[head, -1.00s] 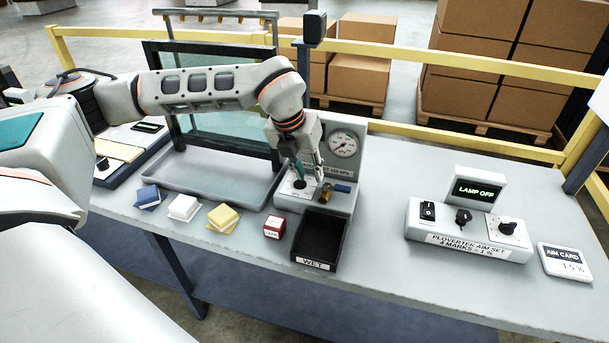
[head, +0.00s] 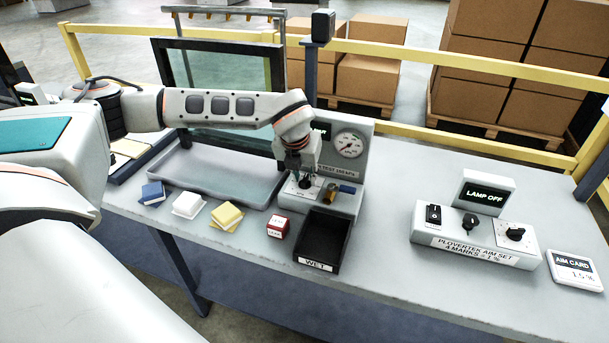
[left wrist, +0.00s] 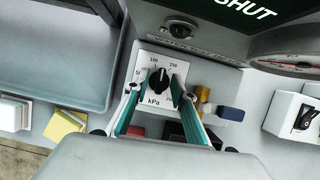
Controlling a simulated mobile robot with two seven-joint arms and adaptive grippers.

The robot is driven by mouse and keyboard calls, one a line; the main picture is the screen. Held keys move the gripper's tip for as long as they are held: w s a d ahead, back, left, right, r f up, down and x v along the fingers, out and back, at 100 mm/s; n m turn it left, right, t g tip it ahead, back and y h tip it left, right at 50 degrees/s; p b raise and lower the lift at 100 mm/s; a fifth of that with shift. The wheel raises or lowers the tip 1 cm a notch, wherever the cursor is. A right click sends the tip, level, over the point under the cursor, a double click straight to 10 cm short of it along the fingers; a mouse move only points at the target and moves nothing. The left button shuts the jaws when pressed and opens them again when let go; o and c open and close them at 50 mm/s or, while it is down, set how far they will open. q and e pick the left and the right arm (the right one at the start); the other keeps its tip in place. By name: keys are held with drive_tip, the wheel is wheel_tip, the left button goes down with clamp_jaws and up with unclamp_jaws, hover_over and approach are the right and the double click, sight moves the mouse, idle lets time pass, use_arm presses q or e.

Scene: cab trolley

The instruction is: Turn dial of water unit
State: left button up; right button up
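The water unit (head: 350,198) is a grey box with a round gauge (head: 348,144) on its upright panel. Its dial (left wrist: 158,80) is a black knob on a white plate marked in kPa; the white line on the knob points up in the left wrist view. A dark display (left wrist: 245,10) above reads SHUT. My left gripper (head: 306,178) is over the dial from above. In the left wrist view my left gripper (left wrist: 155,88) is open, its green-padded fingers on either side of the knob. I cannot tell if they touch it. My right gripper is not in view.
Beside the dial are a brass fitting with a blue handle (head: 345,189) and a black WET tray (head: 336,225). A grey tray (head: 200,190), small cloths and a red-white block (head: 278,227) lie left. The aim set (head: 470,248) stands right, with clear bench between.

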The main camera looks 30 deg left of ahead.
use_arm(q)
clamp_jaws()
drive_tip(key=shift+m, duration=0.3)
